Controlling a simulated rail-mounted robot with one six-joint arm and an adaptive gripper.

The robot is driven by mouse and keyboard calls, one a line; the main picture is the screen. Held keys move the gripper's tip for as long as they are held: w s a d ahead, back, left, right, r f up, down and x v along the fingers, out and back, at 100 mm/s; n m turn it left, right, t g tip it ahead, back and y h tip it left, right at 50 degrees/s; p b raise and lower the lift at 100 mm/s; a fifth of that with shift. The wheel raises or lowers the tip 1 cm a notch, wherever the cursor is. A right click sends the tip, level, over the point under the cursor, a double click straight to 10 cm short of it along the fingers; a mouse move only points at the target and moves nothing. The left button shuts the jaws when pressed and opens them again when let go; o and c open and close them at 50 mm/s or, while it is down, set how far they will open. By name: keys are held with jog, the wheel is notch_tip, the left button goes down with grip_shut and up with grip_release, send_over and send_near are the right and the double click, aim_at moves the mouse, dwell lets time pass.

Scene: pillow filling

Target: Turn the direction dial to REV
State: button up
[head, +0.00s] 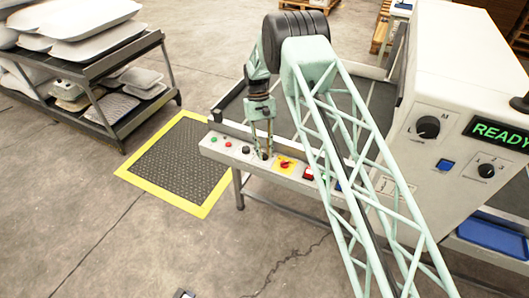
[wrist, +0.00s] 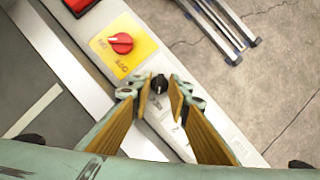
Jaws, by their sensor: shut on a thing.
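A long pale control panel (head: 222,156) runs along the front of the machine table. My gripper (head: 264,153) points straight down at it, just left of a red switch on a yellow plate (head: 286,164). In the wrist view, my gripper (wrist: 159,86) has its fingers on either side of a small black dial (wrist: 159,79) and is shut on it. The dial stands beside the yellow plate (wrist: 141,43) with the red knob. The markings around it are partly hidden by the fingers and too small to read.
Left of my gripper on the panel are another black knob (head: 246,149), a red button (head: 228,144) and a green button (head: 214,140). A white machine (head: 455,75) with a READY display stands at right. A pillow rack (head: 110,80) and yellow-edged mat (head: 182,160) lie left.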

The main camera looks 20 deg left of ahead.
dwell(0.3)
jog(key=o, duration=0.8)
jog(key=shift+o, duration=0.2)
jog(key=shift+r, duration=0.15)
jog(key=v, duration=1.1)
jog(key=shift+w+r, duration=0.2)
jog(key=shift+r, duration=0.1)
jog(key=shift+a+r, duration=0.1)
jog(key=shift+a, duration=0.05)
